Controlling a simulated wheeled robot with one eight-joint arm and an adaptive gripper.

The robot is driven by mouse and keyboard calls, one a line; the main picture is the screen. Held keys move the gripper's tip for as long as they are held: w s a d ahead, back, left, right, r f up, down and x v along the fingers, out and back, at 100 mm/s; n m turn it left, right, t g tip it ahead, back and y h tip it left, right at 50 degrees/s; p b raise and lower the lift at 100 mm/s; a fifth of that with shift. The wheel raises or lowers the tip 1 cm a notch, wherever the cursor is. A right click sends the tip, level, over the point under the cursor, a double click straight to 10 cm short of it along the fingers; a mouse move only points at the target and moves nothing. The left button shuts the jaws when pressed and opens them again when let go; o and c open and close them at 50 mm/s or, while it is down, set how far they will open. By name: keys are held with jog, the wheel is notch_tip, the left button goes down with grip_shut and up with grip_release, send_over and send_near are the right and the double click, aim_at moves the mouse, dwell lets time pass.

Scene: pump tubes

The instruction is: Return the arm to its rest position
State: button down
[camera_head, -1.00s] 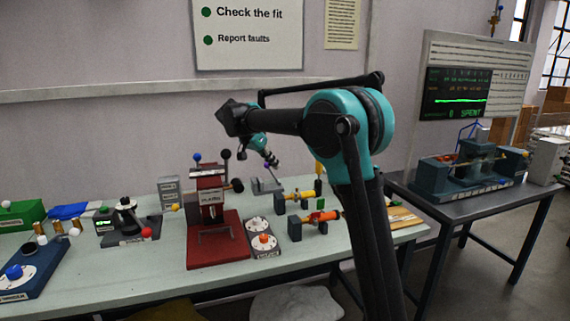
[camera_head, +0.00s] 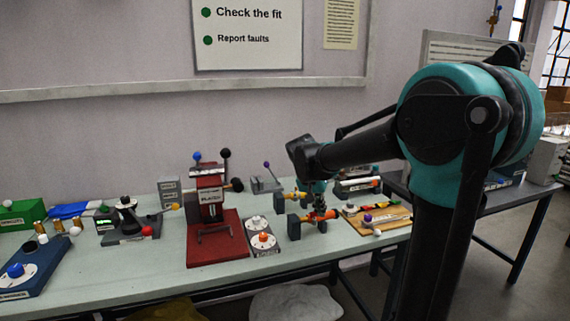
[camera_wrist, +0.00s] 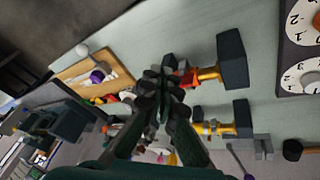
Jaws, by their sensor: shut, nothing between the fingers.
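My arm reaches in from the right in the head view, with its teal joint large at the right and its forearm pointing left and slightly down. My gripper (camera_head: 318,208) hangs over the bench beside two grey-ended fixtures with orange and yellow tubes. In the wrist view my gripper (camera_wrist: 162,85) has its dark fingers together with nothing held. An orange tube (camera_wrist: 188,78) in a grey fixture lies just beyond the fingertips in that view. I cannot tell whether they touch it.
A red press (camera_head: 212,215) stands left of my gripper, with a dial plate (camera_head: 262,243) between. A wooden board (camera_head: 372,218) with small parts lies to the right. A second dark table (camera_head: 520,215) stands further right.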

jog(key=s+d+f+n+y, duration=0.1)
jog(key=s+d+f+n, duration=0.1)
jog(key=s+f, duration=0.6)
jog(key=s+d+f+n+t+y, duration=0.1)
jog(key=s+d+f, duration=0.4)
jog(key=s, duration=1)
notch_tip(320, 180, down, 3)
jog(key=shift+s+d+r+n+y, duration=0.2)
jog(key=shift+s+n+y, duration=0.15)
jog(key=shift+n+y, duration=0.35)
